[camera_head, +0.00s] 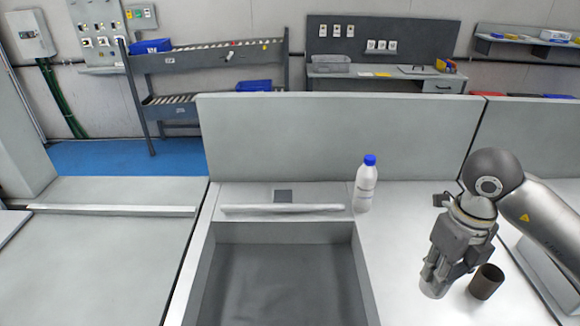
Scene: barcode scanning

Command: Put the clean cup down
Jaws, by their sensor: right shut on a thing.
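My right gripper (444,270) points down over the white counter at the right. It is shut on a light grey cup (433,289), whose upper part is partly hidden by the fingers. I cannot tell whether the cup's base touches the counter. A dark brown cup (486,282) stands upright on the counter just right of the gripper. Neither cup carries a label that tells which one is clean. My left gripper is not in view.
A white bottle with a blue cap (365,187) stands on the counter behind and left of my right gripper. A deep grey sink basin (283,276) lies to the left. A grey panel (340,137) closes off the back. The counter (390,240) between bottle and gripper is clear.

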